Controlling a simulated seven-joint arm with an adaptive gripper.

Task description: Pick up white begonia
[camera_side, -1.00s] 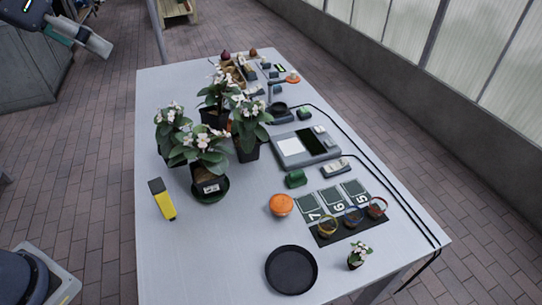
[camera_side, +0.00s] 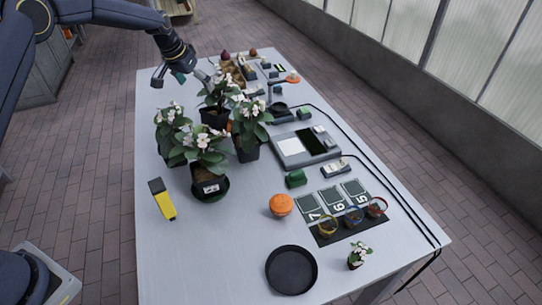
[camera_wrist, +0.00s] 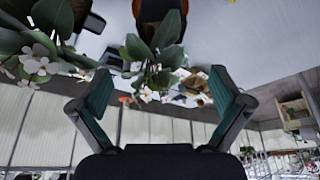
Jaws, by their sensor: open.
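Several potted begonias with green leaves and white flowers stand in a group at the table's left. They are a back one (camera_side: 217,95), a left one (camera_side: 172,130), a right one (camera_side: 250,125) and a front one (camera_side: 205,155) in a dark pot with a label. A much smaller white-flowered plant (camera_side: 358,254) stands at the near right. My gripper (camera_wrist: 162,95) is open, with leaves and white flowers showing between and beyond its fingers in the wrist view. In the side view it is beside the back begonia's top, partly hidden; I cannot tell whether it touches.
A black round tray (camera_side: 291,269), orange round object (camera_side: 281,204) and yellow-black tool (camera_side: 162,198) lie nearer the front. A grey scale-like device (camera_side: 305,147) is right of the plants. A box of items (camera_side: 235,72) is at the back. The front left is clear.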

